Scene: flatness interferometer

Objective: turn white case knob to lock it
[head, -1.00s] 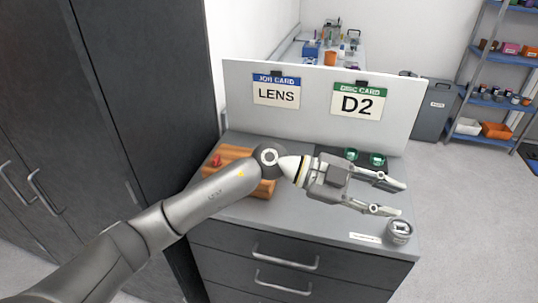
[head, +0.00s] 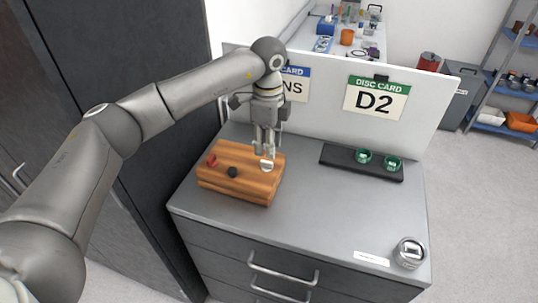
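The wooden case (head: 240,187) lies on the grey cabinet top, left of its middle. On its top sit a red knob (head: 212,160), a black knob (head: 232,172) and a white knob (head: 267,166) at the right end. My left gripper (head: 264,154) points down just above the white knob, its fingertips at or very near it. The fingers look close together, but I cannot tell whether they touch or grip the knob. My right gripper is out of view.
A black tray (head: 335,158) with two green-rimmed discs (head: 364,156) lies at the back right. A round metal piece (head: 409,253) stands at the front right corner. A white panel with LENS and D2 cards (head: 376,98) stands behind. The middle of the top is clear.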

